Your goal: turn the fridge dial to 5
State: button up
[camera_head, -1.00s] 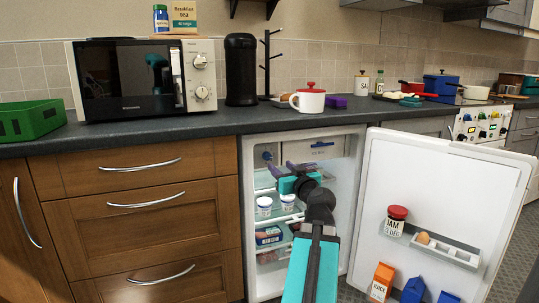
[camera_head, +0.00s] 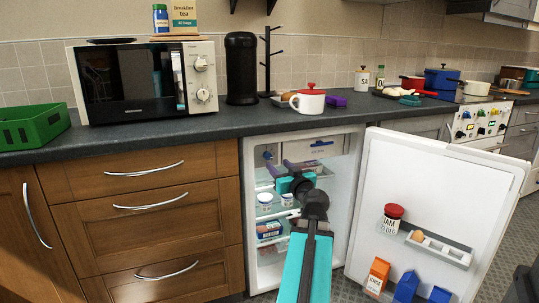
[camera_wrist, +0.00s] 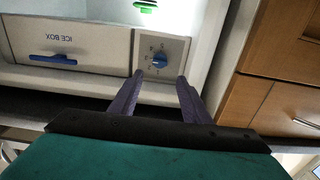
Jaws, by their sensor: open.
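The fridge dial (camera_wrist: 158,59) is a small blue knob on a grey plate in the wrist view, with marks around it too small to read. It also shows as a blue spot (camera_head: 267,155) at the upper left inside the open fridge in the head view. My gripper (camera_wrist: 161,76) is open, its two purple fingers apart and pointing at the dial. The dial appears between and just beyond the fingertips, with nothing held. In the head view my gripper (camera_head: 283,167) reaches into the fridge opening, below the dial.
The ice box door (camera_wrist: 62,50) with its blue handle is beside the dial plate. Wooden drawers (camera_head: 150,210) adjoin the fridge's left side.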

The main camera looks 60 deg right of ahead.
aim_at(268, 156)
jog(key=shift+w+d+p, duration=0.25)
jog(key=shift+w+p, duration=0.1)
jog(key=shift+p, duration=1.5)
jog(key=shift+b+x, duration=0.4)
jog(key=shift+x, duration=3.8)
jog(key=shift+f, duration=0.1)
jog(key=c, duration=0.9)
jog(key=shift+a, duration=0.25)
jog(key=shift+c, duration=0.6)
jog(key=shift+d, duration=0.2)
